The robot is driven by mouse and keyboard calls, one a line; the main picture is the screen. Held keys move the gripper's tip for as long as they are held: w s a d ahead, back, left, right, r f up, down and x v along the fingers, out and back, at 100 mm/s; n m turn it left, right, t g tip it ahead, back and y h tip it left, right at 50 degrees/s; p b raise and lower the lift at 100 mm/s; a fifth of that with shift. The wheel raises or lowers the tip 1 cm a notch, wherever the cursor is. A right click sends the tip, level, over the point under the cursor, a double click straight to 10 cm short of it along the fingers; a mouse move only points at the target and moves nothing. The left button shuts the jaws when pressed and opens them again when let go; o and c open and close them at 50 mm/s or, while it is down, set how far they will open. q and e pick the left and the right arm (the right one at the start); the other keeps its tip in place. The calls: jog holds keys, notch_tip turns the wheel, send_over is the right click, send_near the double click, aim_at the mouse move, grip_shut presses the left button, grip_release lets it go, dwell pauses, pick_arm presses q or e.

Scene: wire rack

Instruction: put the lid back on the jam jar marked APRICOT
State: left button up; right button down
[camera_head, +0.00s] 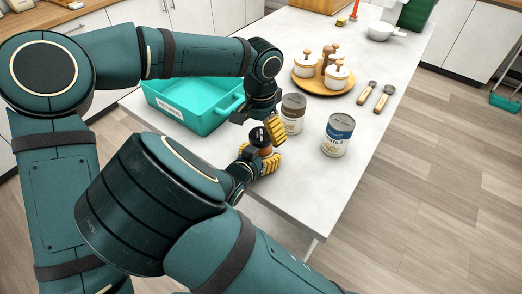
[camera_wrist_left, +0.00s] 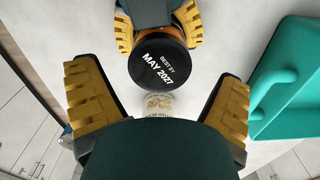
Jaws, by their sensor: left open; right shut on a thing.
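A jar (camera_head: 265,152) with an orange-brown body and a black lid is held upright in my right gripper (camera_head: 259,160), near the table's front edge. The black lid (camera_wrist_left: 158,61) reads "BEST BY MAY 2027" in the left wrist view and appears to sit on the jar. No APRICOT marking is readable. My right gripper's yellow fingers (camera_wrist_left: 158,25) are shut around the jar below the lid. My left gripper (camera_head: 262,126) is just above and beside the lid, open and empty. Its two fingers (camera_wrist_left: 160,85) stand wide apart in the left wrist view, with the lid beyond them.
A brown-topped can (camera_head: 292,115) stands close behind the grippers, and a blue-banded can (camera_head: 338,136) stands to the right. A teal tray (camera_head: 195,112) lies left, partly behind my left arm. A round wooden board (camera_head: 322,90) with white pots is farther back. The table's right front is clear.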

pick_arm(q)
notch_tip(320, 180, up, 10)
jog(key=shift+r, duration=0.15)
dwell(0.3)
pick_arm(e)
grip_release()
jog(key=v, duration=1.2)
jog(key=shift+s, duration=0.1)
